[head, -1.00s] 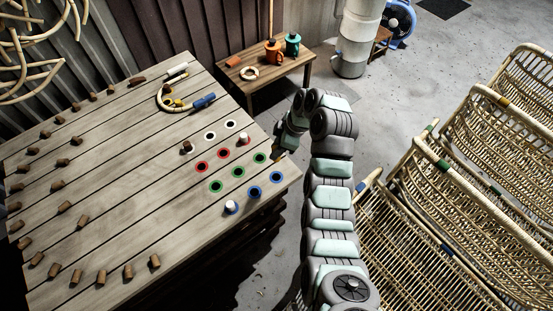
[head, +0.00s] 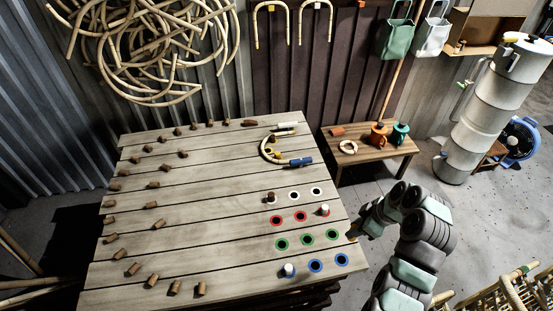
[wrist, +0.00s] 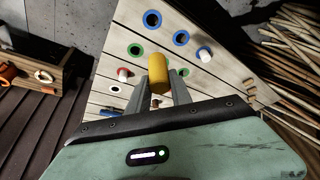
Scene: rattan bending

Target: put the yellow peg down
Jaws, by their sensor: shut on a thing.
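The yellow peg (wrist: 178,79) is between the two fingers of my gripper (wrist: 166,82) in the wrist view. My gripper is shut on it. In the head view my gripper (head: 354,233) is at the right edge of the plank table (head: 215,215), beside the ringed holes, and the peg is too small there to make out clearly. The holes are in rows: white (head: 316,191), red (head: 300,216), green (head: 306,240) and blue (head: 315,266). White-topped pegs stand at the right red hole (head: 323,210) and the left blue hole (head: 289,269). A brown-and-white peg (head: 270,198) stands at the left white hole.
Several brown pegs (head: 160,224) stand in a curve on the table's left. A bent rattan piece (head: 264,150) with a blue clamp (head: 301,162) lies at the back right. A small bench (head: 368,153) with mugs stands beyond. The table's middle is clear.

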